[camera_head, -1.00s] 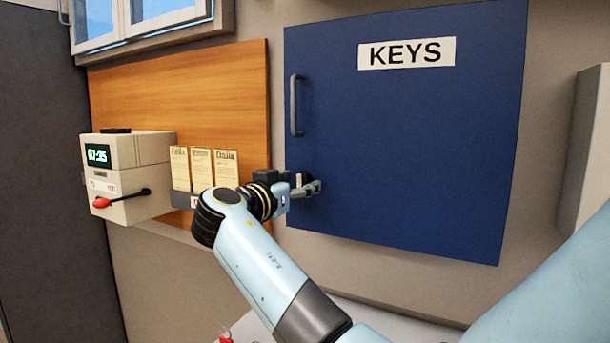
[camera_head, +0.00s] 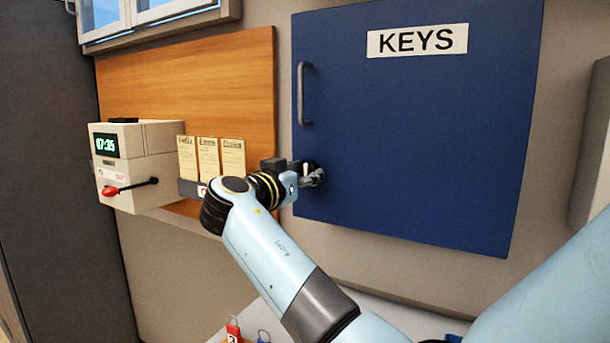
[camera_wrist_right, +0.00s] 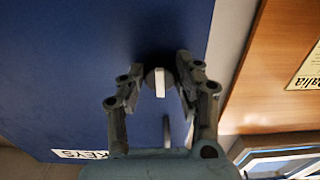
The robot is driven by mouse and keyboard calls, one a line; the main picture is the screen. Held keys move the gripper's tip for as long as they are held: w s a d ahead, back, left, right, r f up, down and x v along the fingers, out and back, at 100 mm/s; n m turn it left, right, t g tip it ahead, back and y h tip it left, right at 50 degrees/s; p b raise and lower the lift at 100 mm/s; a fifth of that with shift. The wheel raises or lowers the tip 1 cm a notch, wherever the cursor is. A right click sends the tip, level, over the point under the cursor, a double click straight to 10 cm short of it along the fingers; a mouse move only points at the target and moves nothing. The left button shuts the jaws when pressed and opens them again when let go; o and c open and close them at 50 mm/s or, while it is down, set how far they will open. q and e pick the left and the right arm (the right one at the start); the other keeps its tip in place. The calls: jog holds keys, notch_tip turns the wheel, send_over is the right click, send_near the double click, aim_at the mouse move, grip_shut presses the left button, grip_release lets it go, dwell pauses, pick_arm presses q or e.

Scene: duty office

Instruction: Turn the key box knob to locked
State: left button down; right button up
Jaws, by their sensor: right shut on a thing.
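The blue key box (camera_head: 420,130) with a KEYS label hangs on the wall, its door closed. Its round dark knob (camera_head: 319,173) is at the door's lower left, mostly hidden by my right gripper (camera_head: 312,176). In the right wrist view the knob (camera_wrist_right: 150,82) carries a pale bar (camera_wrist_right: 160,82), upright in that picture. The fingers of my right gripper (camera_wrist_right: 157,90) stand on both sides of the knob and are shut on it. No lock marking is readable. My left gripper is not in view.
A grey door handle (camera_head: 303,94) is above the knob. Left of the box are a wooden board (camera_head: 190,75), paper cards (camera_head: 208,157) and a time clock (camera_head: 133,165) with a red-tipped lever. Key tags (camera_head: 233,331) lie on the pale surface below.

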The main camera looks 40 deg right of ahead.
jog(key=shift+n, duration=0.3)
jog(key=shift+n+b, duration=0.3)
jog(key=shift+n, duration=0.6)
jog(key=shift+s+n, duration=0.1)
jog(key=shift+n, duration=0.9)
jog(key=n, duration=0.2)
jog(key=n+p, duration=0.1)
jog(key=n, duration=0.1)
jog(key=shift+r+n, duration=0.2)
jog(key=shift+n, duration=0.1)
jog(key=n+p, duration=0.2)
jog(key=n, duration=0.2)
jog(key=shift+s+r, duration=0.1)
jog(key=n+p, duration=0.2)
jog(key=n, duration=0.2)
jog(key=shift+n+p, duration=0.3)
jog(key=shift+p, duration=0.05)
